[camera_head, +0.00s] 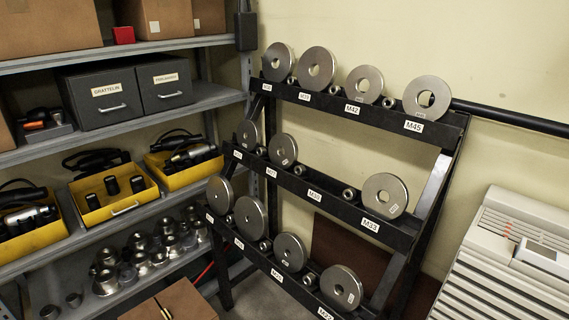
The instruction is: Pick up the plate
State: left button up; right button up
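Several round grey metal plates stand upright on a black three-tier rack (392,229). The top tier holds a plate at the far left (278,62), a larger one with a hole (316,69), one above the M42 label (365,84) and one above the M45 label (427,98). The middle tier holds plates at left (247,135), centre (283,150) and right (385,195). The bottom tier holds several more, including the rightmost plate (341,288). I cannot tell which plate the task means. Neither of my grippers is in view.
Grey shelves (128,139) at left carry dark drawer boxes (101,96), yellow bins (113,190) with tools, and metal fittings. A cardboard box (172,302) is at the bottom. A ribbed white unit (508,262) stands right of the rack. Small metal rings sit between the plates.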

aim_at(286, 140)
jog(key=i+l+z, duration=0.15)
jog(key=z, duration=0.35)
jog(key=i+z, duration=0.45)
jog(key=k+l, duration=0.05)
jog(key=k, duration=0.05)
